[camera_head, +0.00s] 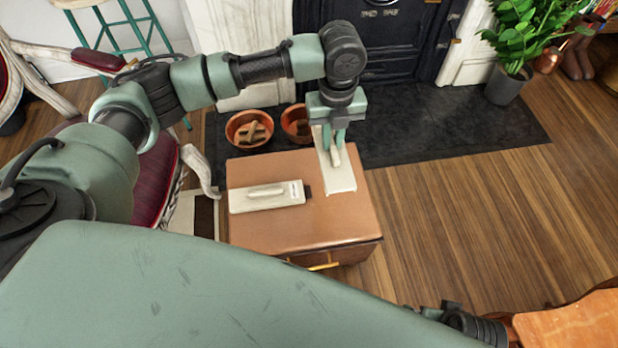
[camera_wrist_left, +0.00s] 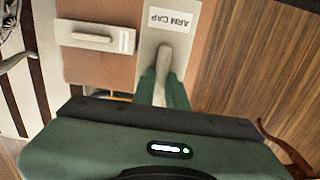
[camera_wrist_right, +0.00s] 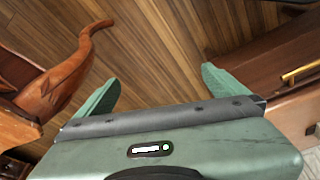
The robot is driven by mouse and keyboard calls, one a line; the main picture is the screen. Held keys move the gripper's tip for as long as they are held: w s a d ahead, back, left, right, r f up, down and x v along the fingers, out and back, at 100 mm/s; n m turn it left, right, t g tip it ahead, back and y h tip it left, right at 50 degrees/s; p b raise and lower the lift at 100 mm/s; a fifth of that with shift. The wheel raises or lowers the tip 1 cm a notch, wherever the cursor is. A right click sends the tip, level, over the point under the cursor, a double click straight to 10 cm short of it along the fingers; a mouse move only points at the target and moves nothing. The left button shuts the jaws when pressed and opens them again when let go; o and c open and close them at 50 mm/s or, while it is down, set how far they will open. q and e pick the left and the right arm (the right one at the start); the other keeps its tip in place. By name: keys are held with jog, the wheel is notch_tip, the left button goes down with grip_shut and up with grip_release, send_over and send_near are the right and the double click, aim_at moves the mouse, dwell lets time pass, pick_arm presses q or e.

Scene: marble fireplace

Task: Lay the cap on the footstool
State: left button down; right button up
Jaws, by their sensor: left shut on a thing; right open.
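The cap, a cream plate with a raised handle (camera_head: 340,181), is at the right side of the brown cabinet top (camera_head: 310,230). In the left wrist view it bears a label reading "ARM CAP" (camera_wrist_left: 152,42). My left gripper (camera_head: 334,150) is shut on its handle, pointing down. I cannot tell whether the cap touches the top. A low wooden piece with an orange-brown surface (camera_head: 570,325), possibly the footstool, is cut off at the lower right. It also shows at left in the right wrist view (camera_wrist_right: 18,128). My right gripper (camera_wrist_right: 158,90) is open and empty above the floor.
A second cream plate with a handle (camera_head: 266,197) lies left on the cabinet top. Two terracotta bowls (camera_head: 249,128) stand behind on the dark hearth (camera_head: 440,125). A red chair (camera_head: 155,185) is at left, a potted plant (camera_head: 507,85) at back right. Wood floor (camera_head: 450,220) is clear at right.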

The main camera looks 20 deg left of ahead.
jog(key=b+v, duration=0.3)
jog(key=v, duration=0.4)
pick_arm(q)
notch_tip(320, 180, down, 15)
jog(key=shift+s+f+b, duration=0.1)
jog(key=shift+f+b, duration=0.05)
jog(key=shift+b, duration=0.25)
jog(key=shift+f, duration=0.65)
jog(key=shift+f+b, duration=0.45)
jog(key=shift+f, duration=0.65)
pick_arm(e)
jog(key=shift+w+a+r+t, duration=0.15)
jog(key=shift+w+t, duration=0.3)
jog(key=shift+w, duration=0.3)
jog(key=shift+w+a+r+t, duration=0.15)
jog(key=shift+w+t, duration=0.25)
jog(key=shift+w, duration=0.3)
jog(key=shift+w+a+r+t, duration=0.15)
jog(key=shift+w+t, duration=0.3)
jog(key=shift+w, duration=0.3)
